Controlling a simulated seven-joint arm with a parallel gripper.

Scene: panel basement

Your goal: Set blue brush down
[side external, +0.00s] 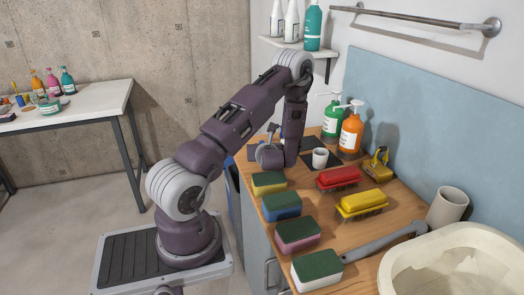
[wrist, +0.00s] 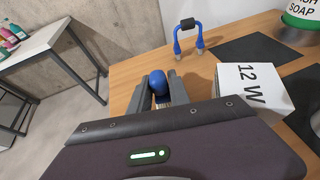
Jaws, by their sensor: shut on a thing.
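The blue brush (wrist: 159,82) shows in the wrist view as a rounded blue body with pale bristles below it. My gripper (wrist: 160,92) is shut on it, with one grey finger on each side. The brush is over or on the wooden counter (wrist: 128,76); I cannot tell whether its bristles touch the wood. In the side external view my gripper (side external: 270,155) is low at the far left end of the counter, and my wrist hides the brush there.
A blue-legged tool with a black grip (wrist: 187,32) stands beyond the brush. A white item marked "12 W" (wrist: 252,88) is close on the right, near dark mats (wrist: 246,48). Sponges (side external: 282,205), red (side external: 338,177) and yellow (side external: 361,203) brushes lie nearer the sink (side external: 455,240).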

